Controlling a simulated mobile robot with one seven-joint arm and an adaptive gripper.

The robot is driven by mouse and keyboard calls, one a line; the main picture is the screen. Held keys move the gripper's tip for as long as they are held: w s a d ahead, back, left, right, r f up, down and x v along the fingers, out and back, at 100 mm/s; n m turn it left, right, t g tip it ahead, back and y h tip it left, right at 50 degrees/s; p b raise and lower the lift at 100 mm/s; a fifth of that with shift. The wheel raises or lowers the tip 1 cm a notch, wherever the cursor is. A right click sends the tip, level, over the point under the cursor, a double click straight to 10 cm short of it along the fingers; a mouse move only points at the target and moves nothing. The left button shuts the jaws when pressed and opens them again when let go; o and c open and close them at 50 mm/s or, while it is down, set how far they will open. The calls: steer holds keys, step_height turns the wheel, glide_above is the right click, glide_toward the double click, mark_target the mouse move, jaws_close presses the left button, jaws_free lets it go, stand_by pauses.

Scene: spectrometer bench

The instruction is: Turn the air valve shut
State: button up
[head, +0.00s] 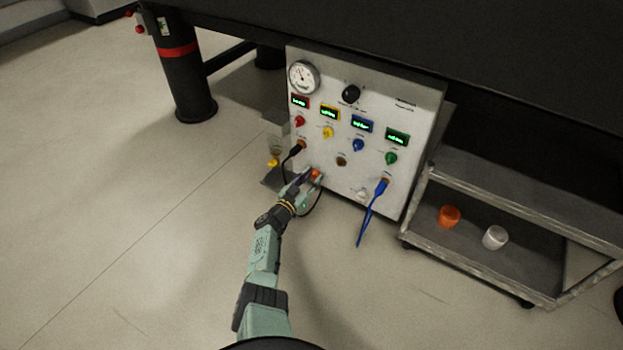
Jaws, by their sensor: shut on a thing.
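A light panel (335,172) with a gauge and coloured knobs hangs under the dark bench. At its lower left is a small orange-red knob (315,173), which may be the air valve; no label is readable. My gripper (309,180) reaches up to the panel from below and is shut on this knob. The fingers partly hide it, so its turn angle cannot be told. A round white gauge (302,76) sits at the panel's upper left.
A black cable (286,160) hangs close to my gripper. A blue cable (369,218) hangs at the panel's lower right. A low cart (470,258) at right holds an orange cup (449,216) and a white cup (495,237). The floor at left is clear around a black bench leg (188,85).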

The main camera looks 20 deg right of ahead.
jaws_close()
steer(key=shift+n, duration=0.3)
steer(key=n, duration=0.3)
steer(key=shift+p, duration=0.35)
steer(key=n, duration=0.5)
steer(key=shift+w+a, duration=0.1)
steer(key=n, duration=0.4)
steer(key=shift+f+n, duration=0.1)
steer(key=shift+n, duration=2.2)
